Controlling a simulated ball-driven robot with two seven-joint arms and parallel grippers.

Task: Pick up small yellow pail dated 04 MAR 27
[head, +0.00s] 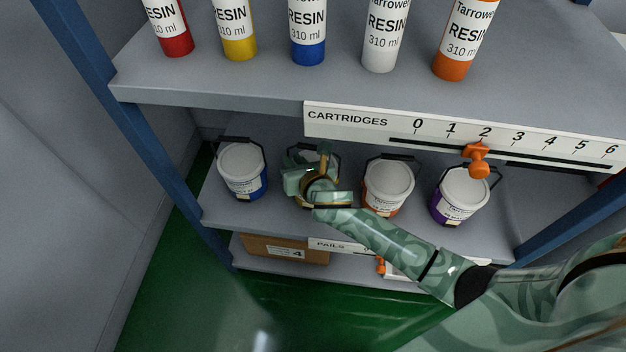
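My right gripper (308,172) is at the pail shelf, reaching in from the right. It is in front of and over a pail (334,163) that stands second from the left. The gripper and wrist hide most of this pail; a piece of its pale lid and dark rim shows, and its colour and date cannot be read. I cannot tell whether the fingers are open or closed on it. No other yellow pail shows. My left gripper is not in view.
A blue pail (242,168) stands left of the gripper, and an orange pail (388,187) and a purple pail (461,192) to its right. The cartridge shelf (220,88) with several resin cartridges is above. A cardboard box (285,249) is below. Blue posts (128,130) flank the shelves.

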